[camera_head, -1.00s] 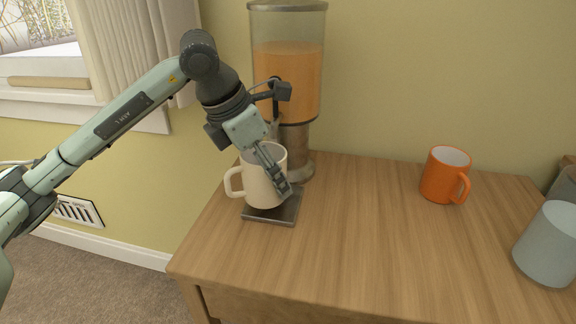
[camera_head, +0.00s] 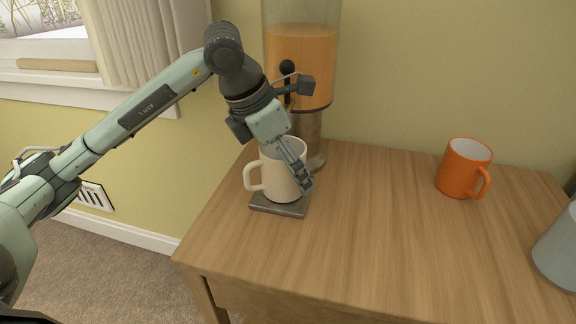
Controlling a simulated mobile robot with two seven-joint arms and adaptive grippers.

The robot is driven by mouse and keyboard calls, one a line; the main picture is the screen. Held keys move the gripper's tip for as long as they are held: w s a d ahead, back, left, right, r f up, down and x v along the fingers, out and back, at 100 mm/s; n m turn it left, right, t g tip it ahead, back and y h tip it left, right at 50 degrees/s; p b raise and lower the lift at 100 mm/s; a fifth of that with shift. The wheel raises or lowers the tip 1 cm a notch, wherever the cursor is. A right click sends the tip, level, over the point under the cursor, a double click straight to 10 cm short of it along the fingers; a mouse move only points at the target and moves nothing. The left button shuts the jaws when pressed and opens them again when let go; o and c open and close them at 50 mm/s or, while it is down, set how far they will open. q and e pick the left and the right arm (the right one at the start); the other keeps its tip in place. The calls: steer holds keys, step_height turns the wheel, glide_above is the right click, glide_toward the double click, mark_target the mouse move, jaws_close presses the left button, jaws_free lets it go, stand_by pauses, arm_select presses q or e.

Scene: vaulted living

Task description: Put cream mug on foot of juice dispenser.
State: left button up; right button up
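The cream mug (camera_head: 280,179) is upright at the juice dispenser (camera_head: 301,70), over its dark square foot (camera_head: 267,205), with its handle to the left. I cannot tell whether its base touches the foot. My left gripper (camera_head: 300,178) comes down from above and is shut on the mug's right side wall. One finger shows against the outside; the other is hidden. The dispenser holds orange juice, and my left arm covers part of its tap and column. My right gripper is not in view.
An orange mug (camera_head: 463,168) stands at the right back of the wooden cabinet top (camera_head: 390,235). A grey-blue vessel (camera_head: 558,250) is at the right edge. The middle of the top is clear. The wall is close behind.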

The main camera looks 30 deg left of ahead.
mark_target(268, 192)
arm_select(q)
steer(key=shift+r, duration=0.25)
steer(key=shift+p+v, duration=0.5)
steer(key=shift+v, duration=5.35)
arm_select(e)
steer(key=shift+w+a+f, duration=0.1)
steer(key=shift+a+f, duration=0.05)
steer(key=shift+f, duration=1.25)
